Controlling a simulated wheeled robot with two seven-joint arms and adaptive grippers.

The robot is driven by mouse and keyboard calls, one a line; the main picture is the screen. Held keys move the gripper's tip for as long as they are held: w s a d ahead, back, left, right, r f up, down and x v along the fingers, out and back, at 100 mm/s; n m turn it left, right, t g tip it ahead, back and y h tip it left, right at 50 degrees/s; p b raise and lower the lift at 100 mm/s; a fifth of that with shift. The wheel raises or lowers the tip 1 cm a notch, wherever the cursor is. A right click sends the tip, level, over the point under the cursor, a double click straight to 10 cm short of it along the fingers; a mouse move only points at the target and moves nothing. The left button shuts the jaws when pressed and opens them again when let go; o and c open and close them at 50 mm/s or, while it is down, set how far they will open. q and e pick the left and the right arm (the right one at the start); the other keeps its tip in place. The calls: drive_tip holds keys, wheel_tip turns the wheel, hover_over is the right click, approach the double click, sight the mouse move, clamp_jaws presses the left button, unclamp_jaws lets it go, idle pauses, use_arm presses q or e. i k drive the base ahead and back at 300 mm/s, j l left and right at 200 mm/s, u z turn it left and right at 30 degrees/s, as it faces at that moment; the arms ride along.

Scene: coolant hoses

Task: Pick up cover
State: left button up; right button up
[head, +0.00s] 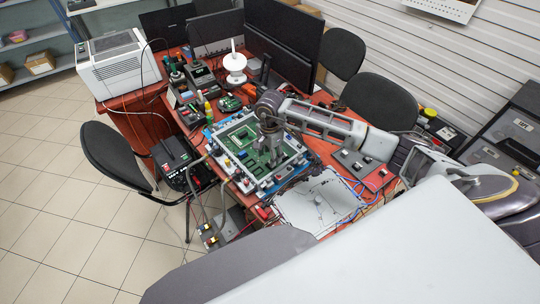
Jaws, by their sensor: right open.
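A flat, light grey panel (316,202), which looks like the cover, lies at the near edge of the red table, with dark marks near its middle. My right gripper (274,156) points down over a green circuit board (240,138) in a light frame (253,187), up and left of the panel. It is open, with nothing visible between its fingers. Whether it touches the board is too small to tell. My right forearm comes in from the right, passing above and behind the panel. My left gripper is not in view.
Monitors (284,42) and a white spool (235,66) stand behind the board. A black chair (115,155) and a white printer (119,64) are on the left.

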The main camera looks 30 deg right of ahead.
sight(303, 214)
drive_tip(key=k, duration=1.5)
